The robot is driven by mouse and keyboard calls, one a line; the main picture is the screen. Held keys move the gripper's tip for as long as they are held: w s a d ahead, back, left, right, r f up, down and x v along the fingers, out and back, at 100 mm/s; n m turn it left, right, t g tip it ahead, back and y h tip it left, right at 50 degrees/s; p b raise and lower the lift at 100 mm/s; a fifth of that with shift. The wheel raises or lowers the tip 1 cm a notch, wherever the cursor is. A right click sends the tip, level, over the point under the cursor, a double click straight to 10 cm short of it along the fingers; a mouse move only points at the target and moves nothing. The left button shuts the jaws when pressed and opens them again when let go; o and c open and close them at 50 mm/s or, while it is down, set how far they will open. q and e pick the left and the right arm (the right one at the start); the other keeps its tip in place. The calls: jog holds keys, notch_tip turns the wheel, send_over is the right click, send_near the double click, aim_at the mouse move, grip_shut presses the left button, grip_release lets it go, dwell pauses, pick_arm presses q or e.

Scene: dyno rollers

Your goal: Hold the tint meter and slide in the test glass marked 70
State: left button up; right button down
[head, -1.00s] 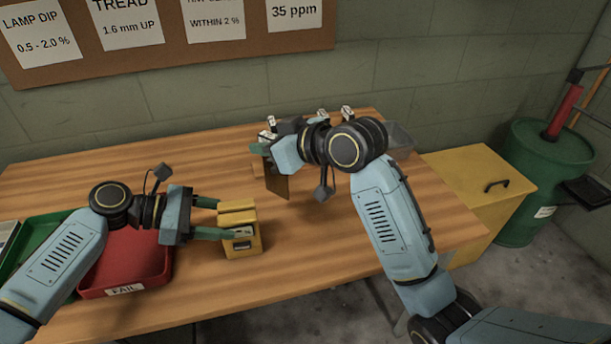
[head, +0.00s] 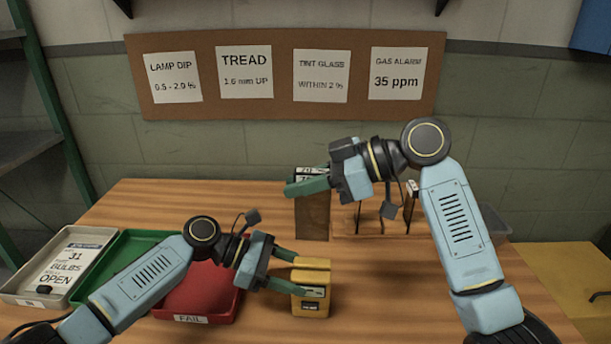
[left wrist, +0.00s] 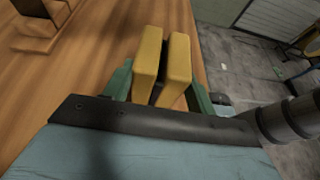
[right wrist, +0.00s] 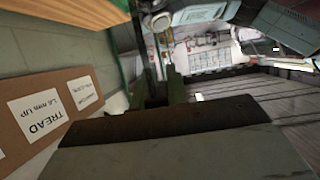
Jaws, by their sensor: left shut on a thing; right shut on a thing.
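The yellow tint meter (head: 313,306) stands upright at the front of the table, with a small display on its face. My left gripper (head: 296,273) is shut on it from the left. In the left wrist view, the meter (left wrist: 148,62) shows two yellow halves with a dark slot between them. My right gripper (head: 306,184) is shut on a brown tinted test glass (head: 312,218) with white labels at its top, one seemingly reading 70. The glass hangs upright behind the meter, apart from it. The right wrist view does not show the glass clearly.
A wooden rack (head: 350,237) with other glasses stands behind my right arm, partly hidden. A red FAIL tray (head: 205,300), a green tray (head: 118,262) and a pale tray (head: 50,268) lie on the left. A yellow cabinet (head: 560,275) stands at the right. Bare table lies between meter and glass.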

send_over(303, 239)
jog(key=shift+w+f, duration=0.15)
jog(key=shift+f, duration=2.8)
jog(key=shift+f, duration=0.75)
jog(key=shift+f, duration=0.4)
jog(key=shift+f, duration=0.25)
jog(key=shift+f, duration=1.35)
jog(key=shift+f, duration=0.4)
jog(key=shift+f, duration=1)
jog(key=shift+f, duration=0.6)
jog(key=c, duration=1.3)
grip_release()
